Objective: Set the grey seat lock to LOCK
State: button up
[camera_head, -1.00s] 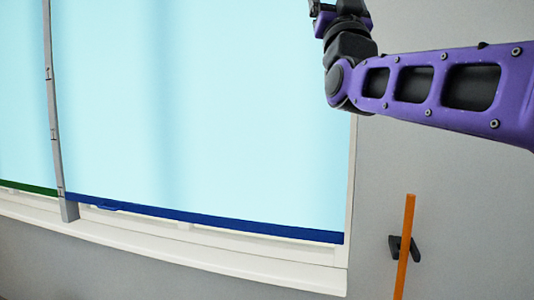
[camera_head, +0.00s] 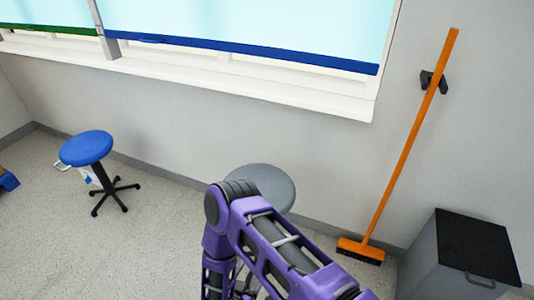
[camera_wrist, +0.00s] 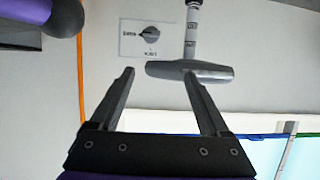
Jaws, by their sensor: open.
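In the wrist view a white plate (camera_wrist: 146,40) with a dark rotary knob (camera_wrist: 151,33) shows beyond my fingertips. It has small labels at its left and below the knob, too blurred to read surely; I cannot tell the knob's setting. Beside it is the grey stool (camera_wrist: 215,74), its seat edge-on and its post carrying dark marks. The round grey seat also shows in the head view (camera_head: 265,180), partly behind my arm. My gripper (camera_wrist: 159,72) is open and empty, its fingers apart from plate and stool. It is not visible in the head view.
An orange broom (camera_head: 408,150) leans on the wall at right. A grey bin with a black lid (camera_head: 470,245) stands beside it. A blue stool (camera_head: 87,149) stands at left. A window with a blue-edged blind (camera_head: 240,50) is above. Floor between the stools is clear.

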jog(key=s+d+f+b+x, duration=0.1)
jog(key=d+f+b+x, duration=0.1)
jog(key=x, duration=1.3)
jog(key=shift+w+h+b, duration=0.15)
jog(key=shift+h+b, duration=0.15)
jog(key=shift+b, duration=0.05)
jog(key=shift+c, duration=0.2)
grip_shut()
